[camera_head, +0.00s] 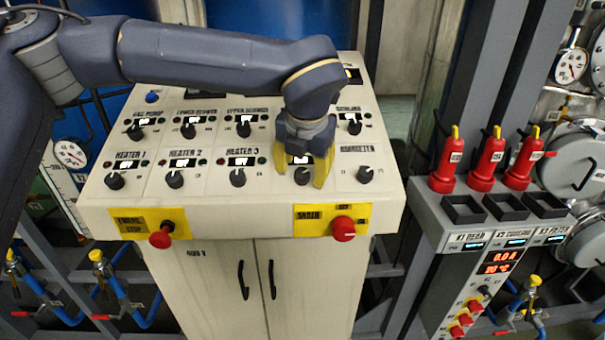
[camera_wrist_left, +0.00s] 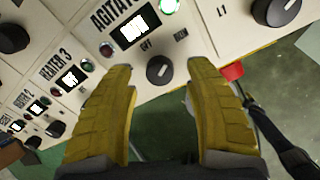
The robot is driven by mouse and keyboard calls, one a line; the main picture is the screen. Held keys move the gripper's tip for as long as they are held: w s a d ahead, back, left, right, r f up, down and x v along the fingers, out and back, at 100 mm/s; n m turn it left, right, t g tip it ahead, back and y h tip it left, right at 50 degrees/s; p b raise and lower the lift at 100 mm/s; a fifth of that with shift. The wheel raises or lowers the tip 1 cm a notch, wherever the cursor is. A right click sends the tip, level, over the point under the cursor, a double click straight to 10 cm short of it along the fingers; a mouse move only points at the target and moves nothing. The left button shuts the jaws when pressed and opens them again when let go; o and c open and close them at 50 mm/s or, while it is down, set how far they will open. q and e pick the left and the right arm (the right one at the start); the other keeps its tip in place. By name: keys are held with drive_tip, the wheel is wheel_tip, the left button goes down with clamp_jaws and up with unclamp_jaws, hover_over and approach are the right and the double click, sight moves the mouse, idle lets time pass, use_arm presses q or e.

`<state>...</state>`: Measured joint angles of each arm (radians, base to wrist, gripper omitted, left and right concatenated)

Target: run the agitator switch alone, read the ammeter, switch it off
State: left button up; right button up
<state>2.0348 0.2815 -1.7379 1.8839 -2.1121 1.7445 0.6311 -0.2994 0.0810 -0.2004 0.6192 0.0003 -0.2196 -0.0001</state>
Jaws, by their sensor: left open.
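The agitator switch is a black rotary knob (camera_wrist_left: 159,70) under the AGITATOR label, and it also shows in the head view (camera_head: 303,175). Its green lamp (camera_wrist_left: 169,6) glows brightly; the red lamp (camera_wrist_left: 107,49) beside its white display (camera_wrist_left: 133,30) is dark. My left gripper (camera_head: 303,170) is open over the switch, its yellow fingers on either side of the knob. I cannot tell whether they touch it. The section to its right, with a label that seems to read ammeter, has a black knob (camera_head: 364,174). No ammeter reading is legible. My right gripper is not in view.
Heater knobs (camera_head: 238,177) stand in a row to the left.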

use_arm(q)
drive_tip(key=v, duration=0.9)
drive_tip(key=shift+s+r, duration=0.15)
drive_tip(key=shift+r, duration=0.2)
